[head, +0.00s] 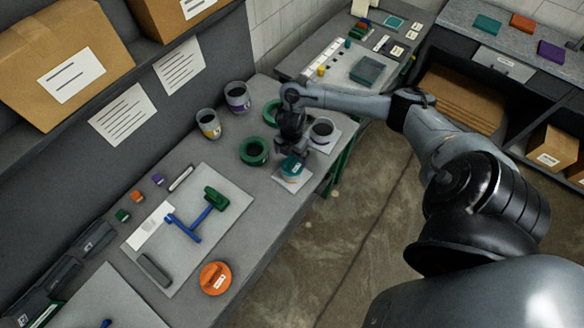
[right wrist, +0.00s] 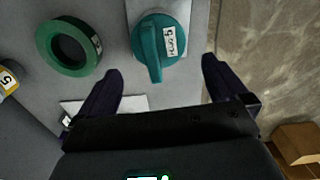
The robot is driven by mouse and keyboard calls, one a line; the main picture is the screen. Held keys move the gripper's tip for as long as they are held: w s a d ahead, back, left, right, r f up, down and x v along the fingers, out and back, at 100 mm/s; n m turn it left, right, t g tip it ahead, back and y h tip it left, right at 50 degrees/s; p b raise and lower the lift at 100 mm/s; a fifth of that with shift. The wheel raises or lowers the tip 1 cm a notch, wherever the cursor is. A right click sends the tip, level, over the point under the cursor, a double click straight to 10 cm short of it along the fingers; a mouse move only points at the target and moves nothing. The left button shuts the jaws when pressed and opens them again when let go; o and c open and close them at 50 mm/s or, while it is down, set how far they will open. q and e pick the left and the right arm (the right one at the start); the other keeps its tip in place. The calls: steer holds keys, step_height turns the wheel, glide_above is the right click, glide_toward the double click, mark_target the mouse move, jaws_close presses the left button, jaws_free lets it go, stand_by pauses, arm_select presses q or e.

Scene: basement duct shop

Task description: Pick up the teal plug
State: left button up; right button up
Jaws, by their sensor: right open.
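The teal plug (head: 293,167) is a round cap with a raised grip bar and a white label. It sits on a pale square card near the right edge of the workbench. In the right wrist view the teal plug (right wrist: 163,48) lies ahead of and between the fingers, with its bar pointing toward the gripper. My right gripper (head: 285,148) is over the bench beside the plug. In the right wrist view this gripper (right wrist: 160,82) is open, with both dark fingers spread and nothing between their tips. My left gripper is not in view.
A green ring (head: 254,151) lies left of the plug; it also shows in the right wrist view (right wrist: 68,46). A dark-topped cup (head: 322,132) stands behind the plug on another card. The bench edge drops to the floor at right.

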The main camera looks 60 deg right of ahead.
mark_target(292, 159)
steer(key=shift+d+f, duration=0.15)
steer(key=shift+f, duration=1.35)
steer(key=shift+d+f, duration=0.15)
steer(key=shift+f, duration=1.35)
steer(key=c, duration=1.1)
steer(key=shift+r, duration=0.2)
